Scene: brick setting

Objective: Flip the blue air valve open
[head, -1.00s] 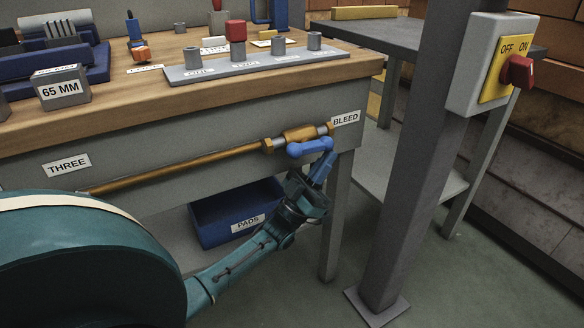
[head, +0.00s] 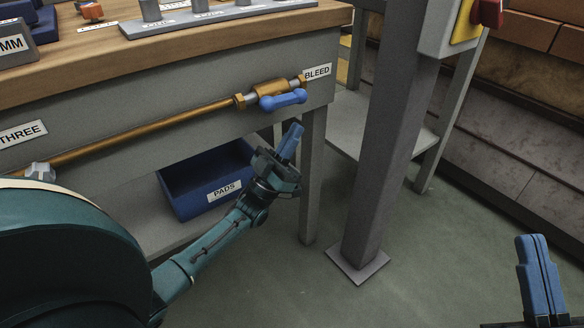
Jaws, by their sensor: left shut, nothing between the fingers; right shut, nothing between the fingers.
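The blue air valve handle (head: 283,100) sits on a brass valve body (head: 270,88) at the right end of a brass pipe, under the bench top, beside the BLEED label (head: 317,71). The handle lies roughly along the pipe. My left gripper (head: 296,127) is shut and empty, a little below the handle in the picture, with a small gap showing between its blue fingertips and the handle. My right gripper (head: 532,240) is shut and empty at the lower right, over the floor and far from the valve.
A blue PADS bin (head: 187,207) stands on the shelf below the pipe, behind my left arm. A bench leg (head: 312,185) and a thick grey post (head: 385,150) stand to the right. Open floor (head: 440,260) lies right of the post.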

